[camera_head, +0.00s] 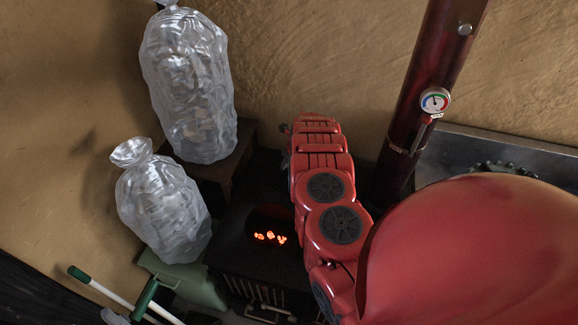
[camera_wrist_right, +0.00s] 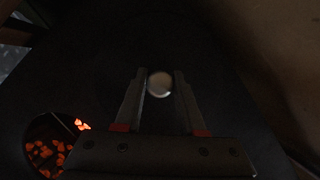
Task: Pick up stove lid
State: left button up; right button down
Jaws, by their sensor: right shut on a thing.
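The dark stove (camera_head: 232,240) stands low in the middle of the head view. Its round opening shows glowing embers (camera_head: 269,237), also at the lower left in the right wrist view (camera_wrist_right: 45,150). My right gripper (camera_wrist_right: 160,82) is shut on a small pale round knob (camera_wrist_right: 159,84), which I take to be the stove lid's handle. The lid's edge does not stand out from the dark surface around it, so I cannot tell whether it is raised. In the head view, my red right arm hides much of the stove's right side. My left gripper is not in view.
Two clear, filled plastic bags (camera_head: 190,85) (camera_head: 162,205) stand left of the stove. A dark red stovepipe (camera_head: 420,75) with a gauge (camera_head: 435,101) rises at the right. A green container (camera_head: 190,280) and green-ended handles (camera_head: 78,273) are at the lower left. A clay wall closes the back.

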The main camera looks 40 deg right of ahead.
jog(key=shift+r, duration=0.2)
jog(key=shift+w+d+r, duration=0.1)
jog(key=shift+r, duration=0.15)
notch_tip(320, 180, up, 8)
jog(key=shift+w+r, duration=0.1)
notch_tip(320, 180, up, 9)
jog(key=p, duration=0.5)
